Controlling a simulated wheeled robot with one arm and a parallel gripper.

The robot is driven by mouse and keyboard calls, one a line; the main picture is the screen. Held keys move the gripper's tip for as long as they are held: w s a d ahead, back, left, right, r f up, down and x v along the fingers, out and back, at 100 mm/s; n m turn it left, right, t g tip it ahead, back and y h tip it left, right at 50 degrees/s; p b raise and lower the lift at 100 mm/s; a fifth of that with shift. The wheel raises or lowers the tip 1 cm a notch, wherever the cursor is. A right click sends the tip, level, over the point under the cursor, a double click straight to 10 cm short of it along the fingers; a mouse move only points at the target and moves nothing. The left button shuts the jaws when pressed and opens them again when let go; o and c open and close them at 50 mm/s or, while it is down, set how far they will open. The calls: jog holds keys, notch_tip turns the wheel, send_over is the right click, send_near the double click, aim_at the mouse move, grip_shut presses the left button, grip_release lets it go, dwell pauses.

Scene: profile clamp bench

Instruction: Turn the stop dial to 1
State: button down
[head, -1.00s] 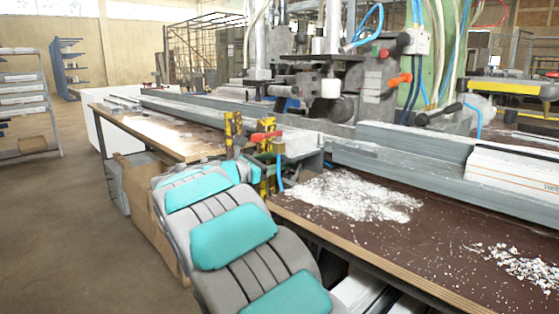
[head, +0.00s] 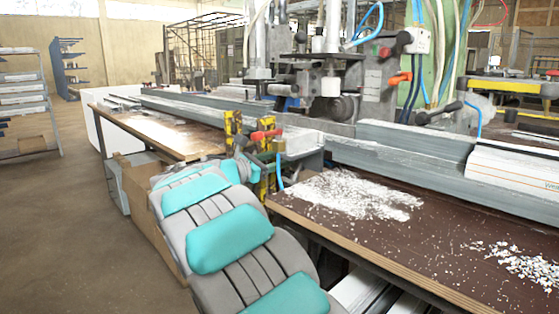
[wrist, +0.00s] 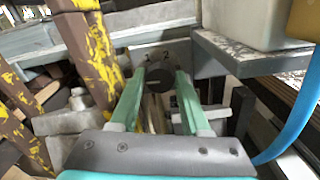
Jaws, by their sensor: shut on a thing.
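The stop dial (wrist: 160,71) is a dark round knob on a grey plate in the upper middle of the wrist view. The digits 1 and 2 show on the plate just above it; which one the dial points to cannot be told. My gripper (wrist: 161,79) has its two green fingers on either side of the dial, shut on it. In the head view my arm reaches to the red-handled yellow and black clamp posts at the bench edge; the dial and my fingertips are hidden there.
Yellow and black posts (wrist: 97,45) stand close left of my gripper. A grey metal ledge (wrist: 255,62) and a blue hose (wrist: 297,120) are close on the right. White shavings (head: 350,195) lie on the brown bench top (head: 420,245). Open floor (head: 60,220) is at left.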

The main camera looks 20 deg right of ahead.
jog(key=shift+s+f+m+b, duration=0.1)
jog(key=shift+f+m+b, duration=0.05)
jog(key=shift+m+b, duration=4.45)
jog(key=shift+d+m+p, duration=0.1)
jog(key=shift+m+p, duration=0.75)
jog(key=shift+m, duration=0.15)
jog(key=c, duration=0.7)
grip_release()
jog(key=shift+o, duration=0.2)
jog(key=v, duration=0.8)
